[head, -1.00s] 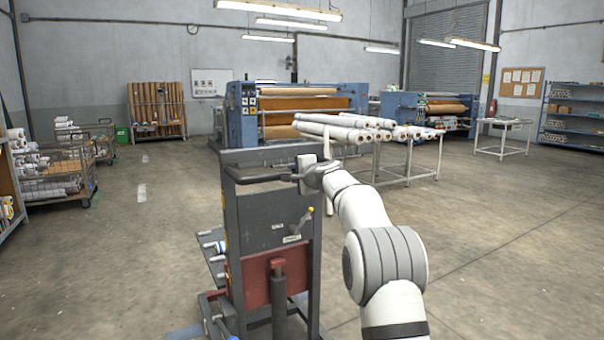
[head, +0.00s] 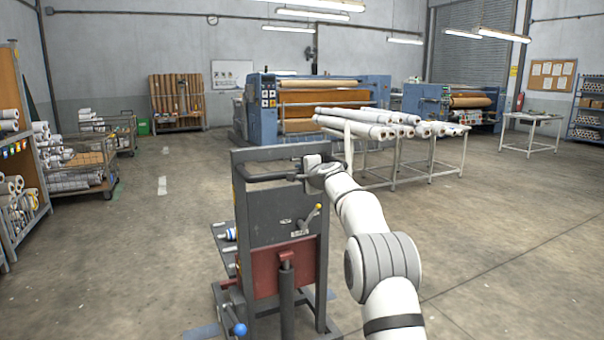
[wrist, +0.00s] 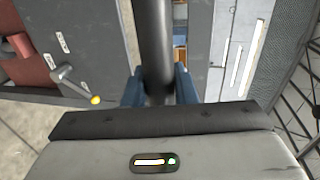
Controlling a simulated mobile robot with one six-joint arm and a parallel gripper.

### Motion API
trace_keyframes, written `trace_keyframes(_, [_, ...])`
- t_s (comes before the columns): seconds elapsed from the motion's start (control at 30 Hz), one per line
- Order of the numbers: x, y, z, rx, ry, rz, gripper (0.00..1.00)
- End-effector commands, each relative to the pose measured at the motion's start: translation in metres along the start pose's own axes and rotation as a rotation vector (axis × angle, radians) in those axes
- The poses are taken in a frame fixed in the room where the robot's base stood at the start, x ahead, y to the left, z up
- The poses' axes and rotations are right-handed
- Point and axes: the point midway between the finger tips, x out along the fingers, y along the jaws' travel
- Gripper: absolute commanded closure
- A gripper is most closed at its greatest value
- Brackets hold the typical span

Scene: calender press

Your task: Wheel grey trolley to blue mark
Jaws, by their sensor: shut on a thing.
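The grey trolley (head: 279,210) stands upright close in front of me, with a dark upright panel, a red lower part and a black handle bar. My gripper (head: 312,174) is at the right part of the handle at the top of the panel. In the wrist view the blue fingers of my gripper (wrist: 158,88) are shut around the dark handle bar (wrist: 155,45). A small roll with a blue end (head: 229,234) shows on the trolley's far side.
A rack of rolls (head: 22,180) and wire carts (head: 82,166) stand at the left. A table with white rolls (head: 430,165) stands ahead right, before the blue press (head: 262,110). Another table (head: 531,132) stands farther right. Open floor lies ahead left and at the right.

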Motion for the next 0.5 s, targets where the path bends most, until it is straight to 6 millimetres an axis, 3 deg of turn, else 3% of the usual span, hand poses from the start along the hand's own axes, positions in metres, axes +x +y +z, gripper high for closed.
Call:
trace_keyframes(0.1, [-0.0002,0.0017,-0.0020,0.002,0.001,0.002,1.00])
trace_keyframes(0.13, [-0.0002,0.0017,-0.0022,0.002,0.002,0.002,0.72])
trace_keyframes(0.33, [-0.0005,0.0013,-0.0023,0.002,0.001,0.002,0.56])
trace_keyframes(0.5, [-0.0006,0.0009,-0.0023,0.002,0.001,0.001,0.55])
